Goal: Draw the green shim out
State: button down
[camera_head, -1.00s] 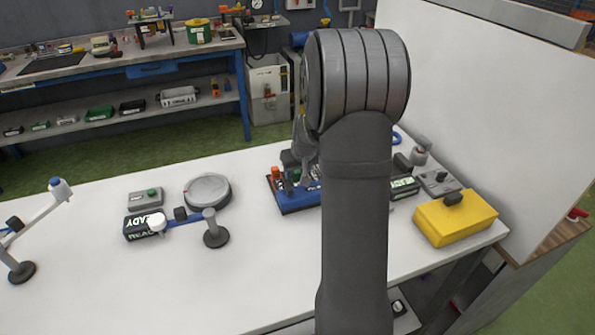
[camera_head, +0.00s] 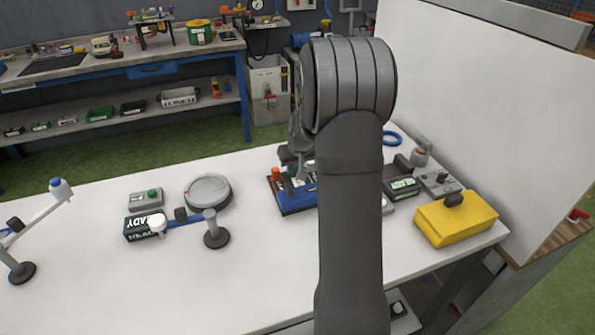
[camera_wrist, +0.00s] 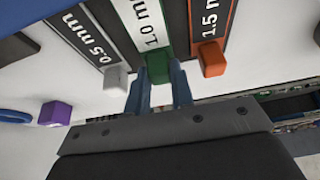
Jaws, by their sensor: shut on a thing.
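The green shim (camera_wrist: 157,66) is between the two blue fingers of my gripper (camera_wrist: 157,78) in the wrist view. The fingers are shut on its near end, beside the 1.0 mm label. A grey-white shim end (camera_wrist: 115,77) by the 0.5 mm label is to its left. An orange shim end (camera_wrist: 212,58) by the 1.5 mm label is to its right. In the head view, my gripper (camera_head: 295,160) is over the blue holder (camera_head: 299,206). My own arm covers the holder's right part.
A purple block (camera_wrist: 54,113) is farther left in the wrist view. A round grey disc (camera_head: 207,190) and a pivoting arm on a post (camera_head: 215,237) stand left of the holder. A yellow box (camera_head: 455,220) and a display (camera_head: 403,188) stand to the right.

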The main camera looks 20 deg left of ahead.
jog(key=shift+w+a+r, duration=0.1)
jog(key=shift+w+a, duration=0.3)
jog(key=c, duration=1.2)
grip_release()
jog(key=shift+c, duration=0.2)
jog(key=v, duration=1.7)
jog(key=shift+r, duration=0.15)
jog(key=x, duration=1.7)
jog(key=shift+f, duration=0.25)
jog(key=shift+r, duration=0.1)
